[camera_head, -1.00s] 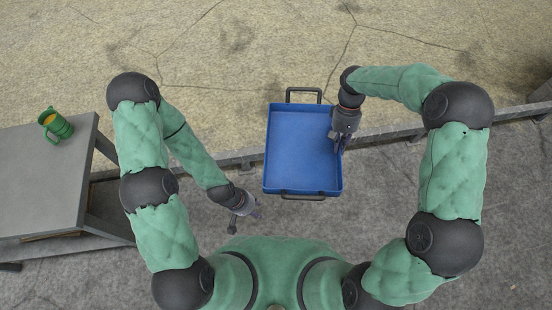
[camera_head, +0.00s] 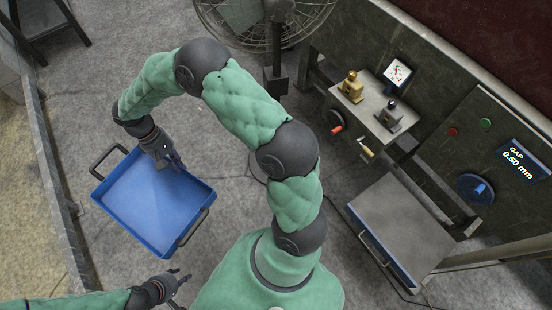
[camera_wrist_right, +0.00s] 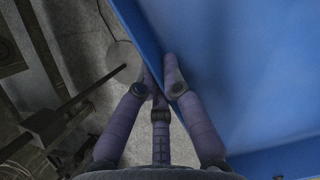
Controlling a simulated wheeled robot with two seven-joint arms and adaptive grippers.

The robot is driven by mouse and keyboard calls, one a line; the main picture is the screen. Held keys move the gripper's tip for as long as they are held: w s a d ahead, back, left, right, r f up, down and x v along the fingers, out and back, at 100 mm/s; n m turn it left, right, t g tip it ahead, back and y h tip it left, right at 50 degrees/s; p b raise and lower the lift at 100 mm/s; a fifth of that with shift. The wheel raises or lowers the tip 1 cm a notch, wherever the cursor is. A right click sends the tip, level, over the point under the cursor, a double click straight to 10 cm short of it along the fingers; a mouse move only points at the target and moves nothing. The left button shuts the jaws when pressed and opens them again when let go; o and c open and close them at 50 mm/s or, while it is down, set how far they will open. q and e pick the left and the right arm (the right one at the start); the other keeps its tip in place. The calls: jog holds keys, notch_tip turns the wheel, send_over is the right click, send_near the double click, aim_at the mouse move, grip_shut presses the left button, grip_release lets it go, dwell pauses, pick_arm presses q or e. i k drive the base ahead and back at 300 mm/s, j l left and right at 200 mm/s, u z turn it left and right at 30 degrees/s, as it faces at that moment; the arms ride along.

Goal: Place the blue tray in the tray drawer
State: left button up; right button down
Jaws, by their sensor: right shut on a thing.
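The blue tray (camera_head: 154,203) is empty and shallow, with a dark handle at each end. It is at the left in the head view, above the floor. My right gripper (camera_head: 177,167) is shut on the tray's rim at its upper right side. In the right wrist view, the fingers (camera_wrist_right: 160,75) close around the blue wall. My left gripper (camera_head: 181,281) is open and empty, below the tray and apart from it. A grey-topped, drawer-like unit (camera_head: 402,222) with a front handle and a blue edge juts from the machine at the right; I cannot tell its inside.
A dark machine panel (camera_head: 478,150) with a gap display and blue knob stands at the right. A small shelf (camera_head: 378,107) holds brass and dark pieces, with crank handles below. A fan (camera_head: 262,18) stands at the top.

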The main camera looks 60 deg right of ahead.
aim_at(404, 223)
jog(key=z, duration=1.9)
jog(key=i+l+z, duration=0.1)
jog(key=z, duration=0.35)
jog(key=i+l+z, duration=0.15)
jog(key=z, duration=0.3)
jog(key=i+z, duration=0.15)
jog(key=z, duration=0.3)
jog(key=i, duration=0.55)
